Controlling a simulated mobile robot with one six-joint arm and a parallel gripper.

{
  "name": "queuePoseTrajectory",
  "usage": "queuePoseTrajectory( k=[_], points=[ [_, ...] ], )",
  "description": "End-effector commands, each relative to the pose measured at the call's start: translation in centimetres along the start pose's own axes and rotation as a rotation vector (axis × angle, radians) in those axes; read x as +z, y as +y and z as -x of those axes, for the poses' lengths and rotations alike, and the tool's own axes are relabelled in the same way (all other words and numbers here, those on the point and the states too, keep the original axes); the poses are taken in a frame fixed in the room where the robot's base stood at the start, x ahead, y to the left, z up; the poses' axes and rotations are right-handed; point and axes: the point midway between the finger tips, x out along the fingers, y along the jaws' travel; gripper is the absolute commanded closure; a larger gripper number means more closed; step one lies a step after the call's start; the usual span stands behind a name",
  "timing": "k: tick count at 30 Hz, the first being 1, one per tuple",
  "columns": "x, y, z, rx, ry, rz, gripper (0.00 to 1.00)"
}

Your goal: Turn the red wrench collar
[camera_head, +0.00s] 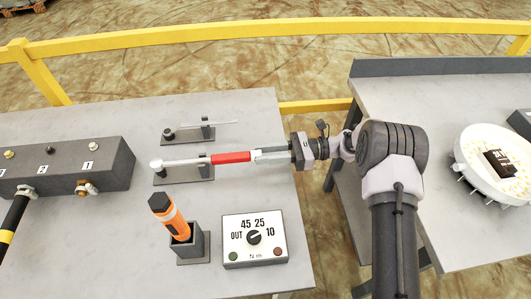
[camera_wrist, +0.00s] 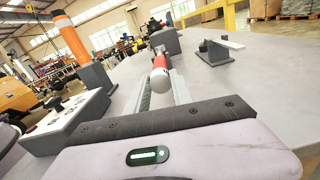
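A wrench (camera_head: 190,161) lies across a dark stand on the left table, its round head to the left and its red collar (camera_head: 231,157) to the right. In the wrist view the red collar (camera_wrist: 159,62) shows beyond the pale rounded end of the handle (camera_wrist: 160,80). My gripper (camera_head: 257,156) reaches in from the right, its two fingers on either side of the handle end, just right of the collar. In the wrist view a gap shows between the fingers (camera_wrist: 161,92), so it looks open. Contact with the collar cannot be told.
A thin tool on another stand (camera_head: 208,131) is just behind. In front are an orange-handled tool (camera_head: 170,215) in a holder and a dial box (camera_head: 255,240) marked OUT, 45, 25, 10. A dark block (camera_head: 110,160) with bolts stands left.

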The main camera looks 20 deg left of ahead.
Motion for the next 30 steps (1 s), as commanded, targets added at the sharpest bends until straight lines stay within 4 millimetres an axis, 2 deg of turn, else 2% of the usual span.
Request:
queuePoseTrajectory(
  k=[4,10,18,19,21,22,30],
  points=[
    [0.00,-0.02,0.02,0.000,0.000,-0.026,1.00],
    [0.01,-0.09,0.03,0.001,0.001,-0.220,1.00],
    [-0.01,-0.09,0.04,0.001,0.001,-0.235,1.00],
    [-0.01,-0.09,0.04,0.001,0.001,-0.235,0.67],
    [-0.01,-0.09,0.04,0.001,0.001,-0.235,0.53],
    [-0.01,-0.09,0.04,0.001,0.001,-0.235,0.51],
    [0.00,-0.09,0.03,0.001,0.000,-0.234,0.51]
  ],
)
